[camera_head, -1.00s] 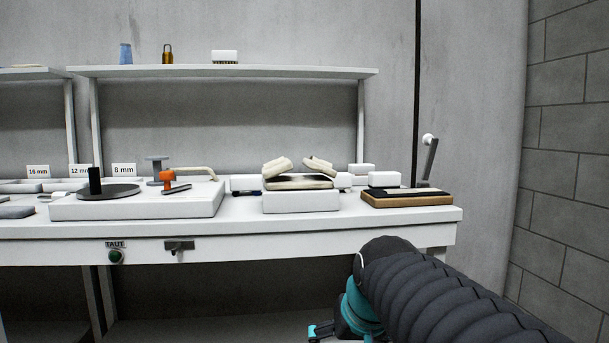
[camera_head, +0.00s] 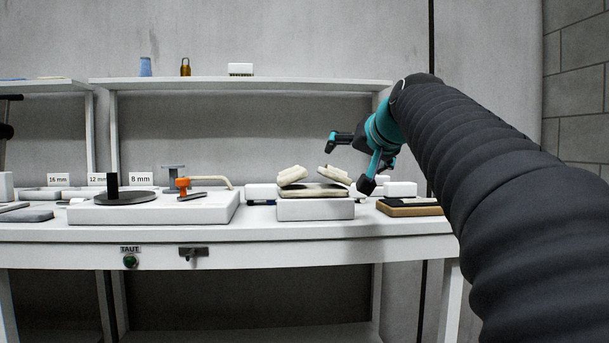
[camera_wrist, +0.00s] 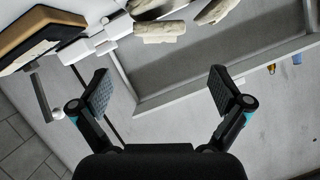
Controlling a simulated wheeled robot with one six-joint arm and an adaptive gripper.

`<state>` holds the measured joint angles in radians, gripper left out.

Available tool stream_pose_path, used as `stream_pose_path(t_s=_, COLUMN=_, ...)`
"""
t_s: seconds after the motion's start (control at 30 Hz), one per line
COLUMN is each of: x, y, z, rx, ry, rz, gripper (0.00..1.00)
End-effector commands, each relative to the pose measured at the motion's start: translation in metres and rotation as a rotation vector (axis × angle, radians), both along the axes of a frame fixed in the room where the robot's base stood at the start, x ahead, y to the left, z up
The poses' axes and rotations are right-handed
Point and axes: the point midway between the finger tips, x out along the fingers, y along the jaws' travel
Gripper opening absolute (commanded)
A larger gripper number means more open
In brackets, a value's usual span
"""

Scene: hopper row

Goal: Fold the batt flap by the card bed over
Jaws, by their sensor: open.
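The batt (camera_head: 312,190) lies on a white block (camera_head: 315,209) on the bench, with two cream flaps standing up tilted. The right flap (camera_head: 336,174) is the one nearer the card bed (camera_head: 408,207), a dark pad on a wooden base. The left flap (camera_head: 292,175) leans the other way. My gripper (camera_head: 350,166) is open and empty, its fingers seen around the right flap's upper end; I cannot tell the depth. In the wrist view the gripper (camera_wrist: 158,92) has nothing between its fingers, with cream pieces (camera_wrist: 160,31) beyond it. My arm partly hides the card bed.
A white plate with a dark disc (camera_head: 124,198) and an orange-knobbed part (camera_head: 182,184) stands left. White blocks (camera_head: 400,189) sit behind the card bed. A shelf (camera_head: 240,84) runs above the back. The bench front (camera_head: 80,232) is clear.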

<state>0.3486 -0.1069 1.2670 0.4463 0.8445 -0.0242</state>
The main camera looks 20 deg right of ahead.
Motion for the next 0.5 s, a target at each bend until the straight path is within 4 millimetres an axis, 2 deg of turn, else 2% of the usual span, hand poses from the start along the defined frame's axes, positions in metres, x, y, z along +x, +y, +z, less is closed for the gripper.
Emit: stream_pose_path(t_s=0.5, x=0.088, y=0.001, z=-0.034, rx=-0.001, ry=0.003, rz=0.001, gripper=1.00)
